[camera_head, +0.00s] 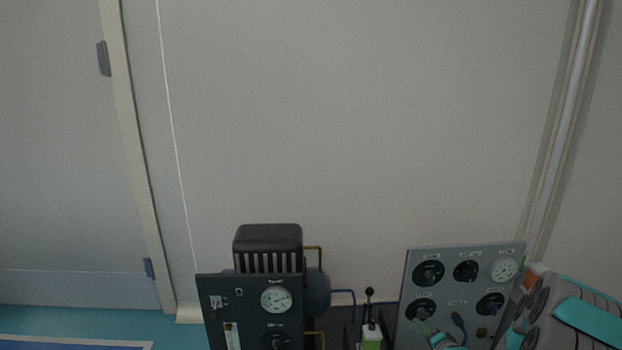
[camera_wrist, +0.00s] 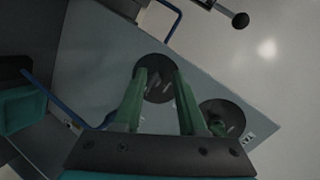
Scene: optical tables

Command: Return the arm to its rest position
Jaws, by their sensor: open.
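My gripper (camera_wrist: 160,76) shows in the wrist view with its two green fingers apart, one on each side of a round black dial (camera_wrist: 156,88) on a grey panel (camera_wrist: 100,70). I see nothing held between the fingers, and I cannot tell if they touch the dial. In the head view my gripper (camera_head: 424,322) is at the lower left dial of the grey control panel (camera_head: 453,292), partly cut off by the bottom edge. My grey and teal arm (camera_head: 580,318) reaches in from the lower right.
A dark panel with a gauge (camera_head: 276,300) and a ribbed machine (camera_head: 268,240) stand left of the grey panel. A black-knobbed lever (camera_head: 370,294) and a blue pipe (camera_head: 344,292) stand between them. The wall (camera_head: 350,120) above is bare. A second black dial (camera_wrist: 222,116) sits right of my fingers.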

